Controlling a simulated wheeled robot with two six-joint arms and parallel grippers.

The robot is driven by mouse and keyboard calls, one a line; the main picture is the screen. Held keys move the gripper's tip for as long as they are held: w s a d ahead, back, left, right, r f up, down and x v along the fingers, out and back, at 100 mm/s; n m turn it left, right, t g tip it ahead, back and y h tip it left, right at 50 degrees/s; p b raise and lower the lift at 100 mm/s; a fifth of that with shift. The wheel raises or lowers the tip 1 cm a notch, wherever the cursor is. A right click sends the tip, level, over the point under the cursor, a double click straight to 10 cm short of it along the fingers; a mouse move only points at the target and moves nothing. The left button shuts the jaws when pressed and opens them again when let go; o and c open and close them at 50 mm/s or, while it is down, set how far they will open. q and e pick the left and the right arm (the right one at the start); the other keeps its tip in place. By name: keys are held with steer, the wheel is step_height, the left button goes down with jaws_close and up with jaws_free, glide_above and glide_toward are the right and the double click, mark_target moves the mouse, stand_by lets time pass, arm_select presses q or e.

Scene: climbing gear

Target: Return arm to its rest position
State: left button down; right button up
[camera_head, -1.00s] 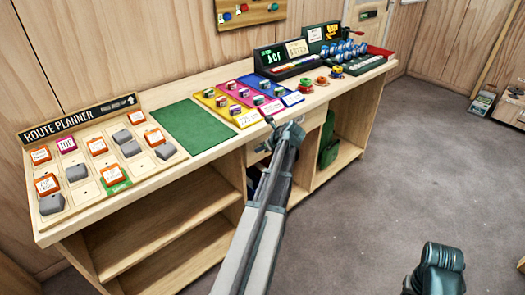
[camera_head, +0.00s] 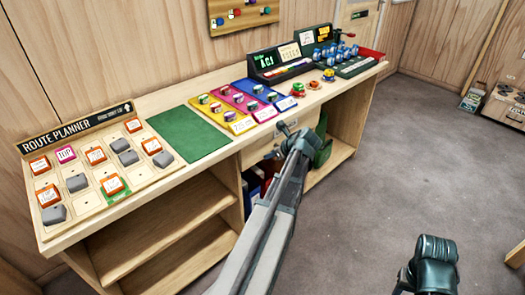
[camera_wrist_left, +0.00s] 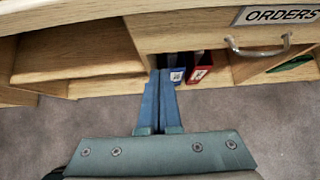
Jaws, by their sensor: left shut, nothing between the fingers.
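My left arm reaches in from the bottom of the head view toward the front of the wooden desk (camera_head: 140,200). My left gripper (camera_head: 285,127) is near the desk's front edge, in front of the drawer. In the left wrist view its two blue fingers (camera_wrist_left: 160,76) lie together, shut and empty. They point toward the open shelf below the drawer and appear to touch nothing.
The drawer labelled ORDERS has a metal handle (camera_wrist_left: 258,49). A blue binder (camera_wrist_left: 178,73) and a red binder (camera_wrist_left: 202,70) stand on the shelf below. The route planner board (camera_head: 85,205) and green mat (camera_head: 190,133) lie on the desk.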

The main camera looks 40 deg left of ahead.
arm_select(q)
steer(key=p+v, duration=0.1)
steer(key=v, duration=0.2)
steer(key=shift+d+r+p, duration=0.1)
steer(key=shift+d+p, duration=0.1)
steer(key=shift+p, duration=0.1)
arm_select(e)
step_height(320, 180, up, 2)
steer(key=shift+r, duration=0.2)
arm_select(q)
steer(key=shift+d, duration=0.1)
steer(key=s+d+f+n+h, duration=0.2)
steer(key=d+n, duration=0.2)
steer(key=d, duration=0.9)
steer(key=s+d+f+n+h, duration=0.1)
steer(key=d+f+n+h, duration=0.25)
steer(key=d, duration=0.95)
steer(key=s+d+n+g+h, duration=0.1)
steer(key=s+d+n, duration=0.4)
steer(key=d, duration=0.4)
steer(key=s+d+n+h, duration=0.1)
steer(key=s+d+n, duration=0.2)
steer(key=s+d, duration=0.45)
step_height(320, 180, up, 12)
steer(key=w+d+p, duration=0.1)
steer(key=p, duration=1.1)
steer(key=shift+w+p, duration=0.35)
arm_select(e)
step_height(320, 180, up, 13)
steer(key=shift+f, duration=0.15)
